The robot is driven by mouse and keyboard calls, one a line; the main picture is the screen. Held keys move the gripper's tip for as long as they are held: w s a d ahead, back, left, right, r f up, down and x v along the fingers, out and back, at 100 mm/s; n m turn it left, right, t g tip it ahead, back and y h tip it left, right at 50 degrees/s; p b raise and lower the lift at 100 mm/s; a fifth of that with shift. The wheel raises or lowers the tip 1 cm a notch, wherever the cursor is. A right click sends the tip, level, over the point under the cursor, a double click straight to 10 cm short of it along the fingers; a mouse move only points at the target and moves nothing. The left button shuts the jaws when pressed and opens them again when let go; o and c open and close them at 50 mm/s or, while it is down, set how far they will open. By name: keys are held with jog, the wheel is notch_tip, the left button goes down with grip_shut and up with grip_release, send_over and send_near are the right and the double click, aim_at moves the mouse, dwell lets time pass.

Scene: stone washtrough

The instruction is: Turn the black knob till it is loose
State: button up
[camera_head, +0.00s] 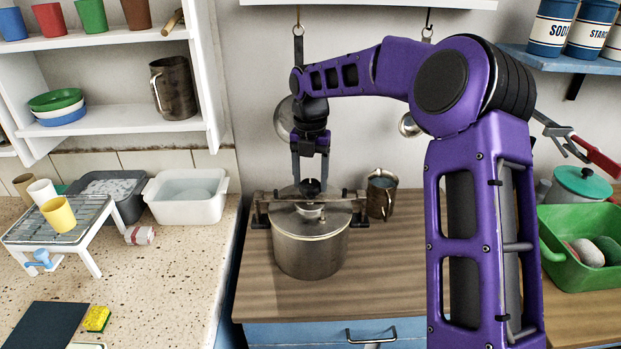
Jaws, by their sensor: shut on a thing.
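A steel pot (310,252) with a flat lid stands on the wooden counter. A bar lies across its lid, with dark side clamps at both ends. The black knob (311,187) sits at the middle of the bar, above the lid. My gripper (310,182) points straight down over the pot, with its fingers on either side of the knob, shut on it. The fingers partly hide the knob. Its thread is too small to make out.
A metal mug (381,196) stands close behind the pot's right side. A white basin (186,197) and a wire rack (61,222) are at left. A green tub (570,262) is at right. The wood in front of the pot is clear.

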aim_at(310, 184)
dwell(0.5)
jog(key=o, duration=1.4)
notch_tip(310, 184, up, 17)
jog(key=shift+r, duration=0.2)
jog(key=shift+a, duration=0.1)
